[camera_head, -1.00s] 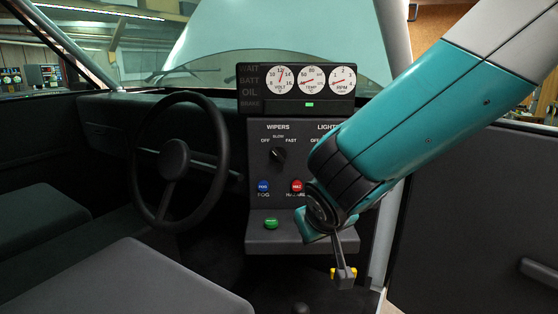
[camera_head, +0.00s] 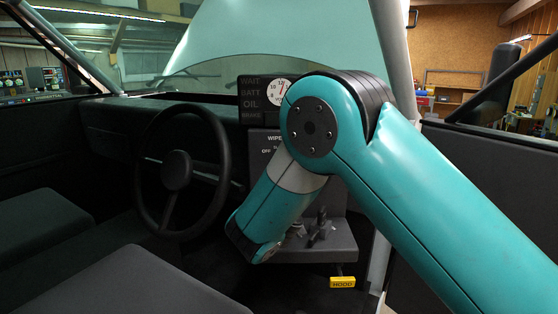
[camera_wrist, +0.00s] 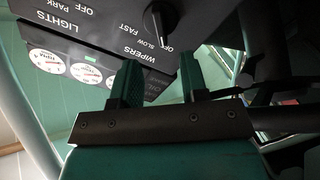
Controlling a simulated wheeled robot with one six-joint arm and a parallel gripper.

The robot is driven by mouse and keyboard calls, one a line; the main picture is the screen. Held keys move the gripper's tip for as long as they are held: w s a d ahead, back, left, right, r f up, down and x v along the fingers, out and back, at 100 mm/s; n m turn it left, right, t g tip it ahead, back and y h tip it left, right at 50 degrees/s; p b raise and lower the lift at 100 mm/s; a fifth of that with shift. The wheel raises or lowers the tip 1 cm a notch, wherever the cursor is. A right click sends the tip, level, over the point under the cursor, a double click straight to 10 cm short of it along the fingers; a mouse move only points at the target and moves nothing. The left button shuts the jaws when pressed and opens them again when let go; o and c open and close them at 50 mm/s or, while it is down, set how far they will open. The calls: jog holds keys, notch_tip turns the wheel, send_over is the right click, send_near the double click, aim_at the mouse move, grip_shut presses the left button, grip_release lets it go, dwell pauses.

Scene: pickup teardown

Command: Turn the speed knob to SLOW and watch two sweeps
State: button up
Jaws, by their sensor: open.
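The wiper speed knob (camera_wrist: 161,18) is black with a pale pointer line, at the top of the wrist view, which shows the panel upside down. OFF, SLOW and FAST are printed around it. The pointer lies toward the OFF and SLOW side; I cannot tell which exactly. My gripper (camera_wrist: 159,82) is open and empty, its two fingers apart from the knob in the picture. A thin dark wiper-like line (camera_head: 180,72) lies low on the windshield.
The steering wheel (camera_head: 176,170) stands left of the panel. The gauge cluster (camera_head: 252,95) is partly hidden by my arm; its gauges also show in the wrist view (camera_wrist: 47,62). A yellow HOOD handle (camera_head: 342,282) is below the console shelf (camera_head: 335,255). Seats lie at left.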

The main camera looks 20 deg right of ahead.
jog(key=p+x, duration=0.3)
jog(key=x, duration=0.6)
jog(key=shift+p, duration=0.4)
jog(key=shift+s, duration=0.1)
grip_shut()
